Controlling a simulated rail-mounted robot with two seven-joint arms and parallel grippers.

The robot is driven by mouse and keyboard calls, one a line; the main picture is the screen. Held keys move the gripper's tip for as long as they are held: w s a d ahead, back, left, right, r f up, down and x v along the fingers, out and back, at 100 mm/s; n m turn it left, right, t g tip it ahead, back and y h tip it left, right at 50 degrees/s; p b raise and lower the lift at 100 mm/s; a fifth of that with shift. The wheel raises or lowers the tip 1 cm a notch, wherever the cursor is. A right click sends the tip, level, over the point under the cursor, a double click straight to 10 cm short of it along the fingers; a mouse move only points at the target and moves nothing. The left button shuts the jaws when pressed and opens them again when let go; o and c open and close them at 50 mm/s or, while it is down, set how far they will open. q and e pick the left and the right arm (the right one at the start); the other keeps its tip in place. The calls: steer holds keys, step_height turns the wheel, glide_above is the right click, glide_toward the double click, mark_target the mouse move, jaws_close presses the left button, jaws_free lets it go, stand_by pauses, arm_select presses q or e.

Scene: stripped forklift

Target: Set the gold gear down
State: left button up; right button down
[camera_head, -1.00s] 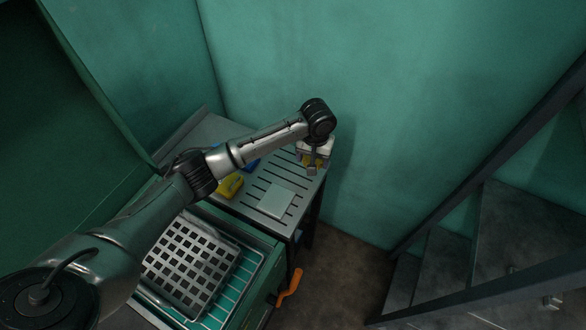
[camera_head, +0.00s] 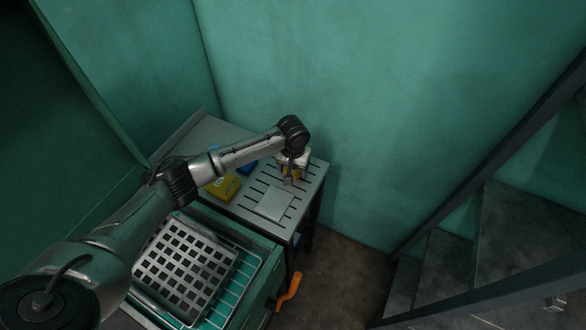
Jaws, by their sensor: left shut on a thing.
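My left gripper (camera_head: 290,178) is over the right part of the slotted grey table (camera_head: 312,180), just behind a pale square plate (camera_head: 273,203). It is shut on the gold gear (camera_head: 293,171), of which only a small yellow-gold part shows between the fingers. I cannot tell whether the gear touches the table top. My right gripper is not in view.
A yellow box (camera_head: 222,187) and a blue item (camera_head: 247,167) lie on the table left of the plate. A perforated metal tray (camera_head: 185,262) sits in a teal rack in front. An orange handle (camera_head: 289,291) is at lower right. A teal wall stands behind.

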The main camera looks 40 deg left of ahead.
arm_select(q)
steer(key=shift+w+f, duration=0.1)
stand_by(0.3)
steer(key=o, duration=0.9)
steer(key=shift+f, duration=0.15)
steer(key=o, duration=0.4)
steer(key=shift+o, duration=0.2)
steer(key=shift+r, duration=0.4)
step_height(320, 180, up, 12)
steer(key=p, duration=0.2)
steer(key=shift+f, duration=0.15)
